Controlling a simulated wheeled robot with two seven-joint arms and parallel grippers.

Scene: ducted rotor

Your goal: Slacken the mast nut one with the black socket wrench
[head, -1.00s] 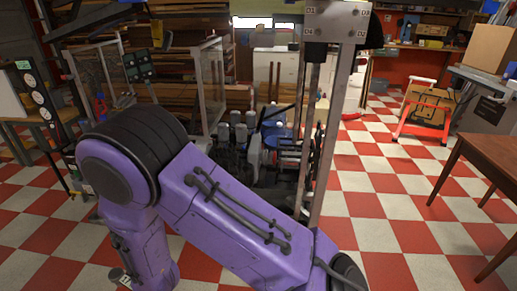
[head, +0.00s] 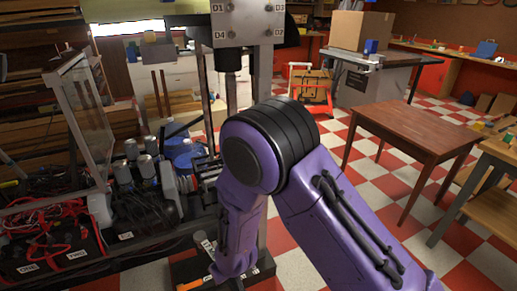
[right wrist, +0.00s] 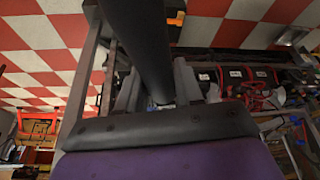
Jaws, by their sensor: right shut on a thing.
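My right arm fills the middle of the head view, purple with a black ribbed elbow, its forearm pointing down in front of the metal stand (head: 248,26). In the head view, its gripper is hidden low behind the forearm. In the right wrist view, which is upside down, a thick black shaft (right wrist: 142,50) runs down between grey parts that look like my right gripper (right wrist: 158,98). It appears to be the black socket wrench; its far end is hidden. I cannot make out mast nut one. My left gripper is in neither view.
Black bins (head: 85,258) with red cables and small labels stand at the lower left. Grey-topped bottles (head: 146,166) and blue containers (head: 182,153) crowd beside the stand. A brown wooden table (head: 415,132) is at the right, with open checkered floor around it.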

